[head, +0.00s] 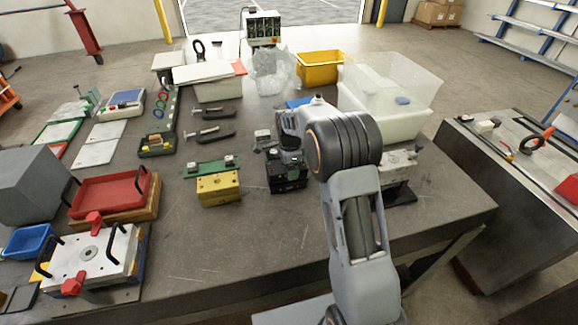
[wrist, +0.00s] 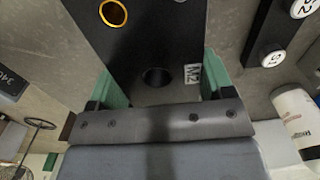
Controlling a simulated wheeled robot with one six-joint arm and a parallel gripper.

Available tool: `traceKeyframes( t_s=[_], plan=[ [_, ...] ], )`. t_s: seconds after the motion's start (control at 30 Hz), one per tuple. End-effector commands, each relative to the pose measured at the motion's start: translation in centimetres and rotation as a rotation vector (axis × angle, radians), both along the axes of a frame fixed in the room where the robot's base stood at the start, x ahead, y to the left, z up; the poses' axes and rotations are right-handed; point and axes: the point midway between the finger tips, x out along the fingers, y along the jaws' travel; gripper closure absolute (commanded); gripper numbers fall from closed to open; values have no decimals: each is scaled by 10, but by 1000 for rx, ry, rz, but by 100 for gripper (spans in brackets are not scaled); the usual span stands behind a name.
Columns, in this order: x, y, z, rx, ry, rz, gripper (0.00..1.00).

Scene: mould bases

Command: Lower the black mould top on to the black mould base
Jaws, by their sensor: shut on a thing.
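In the wrist view, the black mould top (wrist: 150,45) is a dark plate with a brass ring, a round hole and a small white label. The green fingers of my gripper (wrist: 160,90) are shut on its two sides. In the head view, my gripper (head: 290,150) points down over a black block. The lower part of this block is the black mould base (head: 287,185), standing on the table. My wrist partly covers the mould top there. I cannot tell whether top and base touch or a gap remains.
A pale grey block (head: 398,165) on a dark base stands to the right. Black clamps (head: 212,134) lie behind left. The table (head: 250,240) in front is clear.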

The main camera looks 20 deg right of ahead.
Motion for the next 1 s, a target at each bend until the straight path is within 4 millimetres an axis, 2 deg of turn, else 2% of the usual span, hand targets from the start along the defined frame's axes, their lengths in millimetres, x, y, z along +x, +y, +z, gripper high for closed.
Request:
traceKeyframes(
  t_s=[0.77, 0.8, 1.0],
  plan=[
    [1, 0, -6, 0, -3, 0, 78],
    [1, 0, -6, 0, -3, 0, 22],
    [0, 0, -7, 0, -2, 0, 3]
  ],
)
